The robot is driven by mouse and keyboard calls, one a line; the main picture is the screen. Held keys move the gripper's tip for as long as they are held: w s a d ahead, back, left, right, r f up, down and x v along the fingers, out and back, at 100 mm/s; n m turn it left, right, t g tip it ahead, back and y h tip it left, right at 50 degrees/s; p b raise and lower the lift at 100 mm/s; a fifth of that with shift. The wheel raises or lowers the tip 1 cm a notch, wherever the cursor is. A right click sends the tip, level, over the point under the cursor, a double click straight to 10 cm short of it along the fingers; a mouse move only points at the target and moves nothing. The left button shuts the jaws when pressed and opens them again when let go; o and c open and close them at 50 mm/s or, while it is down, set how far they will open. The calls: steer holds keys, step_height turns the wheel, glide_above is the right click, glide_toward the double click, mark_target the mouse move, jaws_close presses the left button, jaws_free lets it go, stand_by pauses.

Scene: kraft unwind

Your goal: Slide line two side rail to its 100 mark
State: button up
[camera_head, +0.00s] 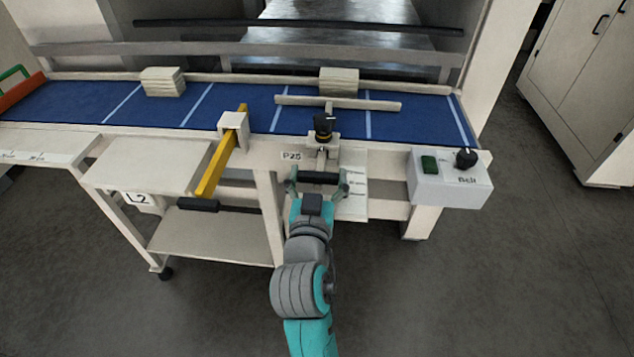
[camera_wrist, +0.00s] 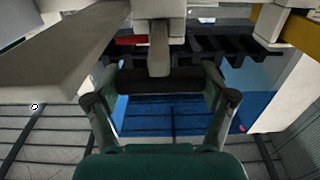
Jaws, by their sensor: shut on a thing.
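The side rail (camera_head: 338,103) is a pale bar lying across the blue belt, on a rod that runs toward me through a clamp with a black knob (camera_head: 323,124). A black handle (camera_head: 319,178) sits at the near end of the rod. My gripper (camera_head: 318,184) is shut on this handle; the handle (camera_wrist: 160,80) also shows between my fingers in the wrist view. A pale scale plate (camera_head: 354,188) with dark marks lies right of the handle; its numbers are too small to read. A plate reading P25 (camera_head: 292,155) is left of the clamp.
Stacks of kraft-coloured pieces stand on the belt (camera_head: 240,108), one (camera_head: 339,80) behind the rail and one (camera_head: 162,81) farther left. A yellow bar (camera_head: 217,165) with a black grip is left of my gripper. A Belt control box (camera_head: 450,180) is at right. An L2 tag (camera_head: 138,198) hangs left.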

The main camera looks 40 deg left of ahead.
steer(key=o, duration=1.5)
steer(key=shift+o, duration=0.2)
steer(key=v, duration=1.2)
